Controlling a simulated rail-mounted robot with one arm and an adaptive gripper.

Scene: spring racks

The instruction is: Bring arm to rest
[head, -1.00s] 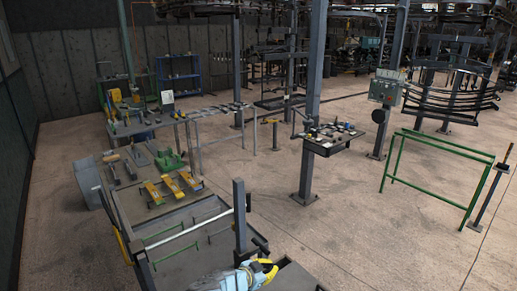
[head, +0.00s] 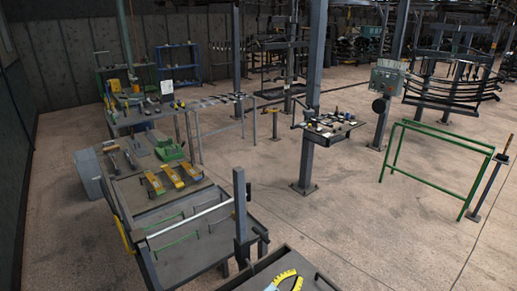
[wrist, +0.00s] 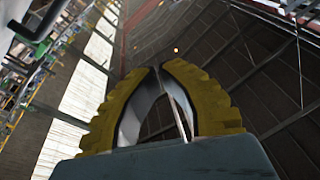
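My gripper (wrist: 160,68) shows in the wrist view with two curved, yellow ribbed fingers. Their tips come together, with a hollow between the fingers lower down, and I see nothing held there. In the head view a yellow, toothed part of my gripper (head: 288,279) shows at the bottom edge; most of my arm is out of view. The wrist camera looks up at a dark roof and a pale window strip, so the gripper points away from the benches.
A dark workbench (head: 165,211) with yellow brackets (head: 171,176) and a green tool (head: 169,149) stands at left. A post with a small tray (head: 327,127) stands mid-floor. A green frame (head: 437,141) is at right. Open floor (head: 350,225) lies between.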

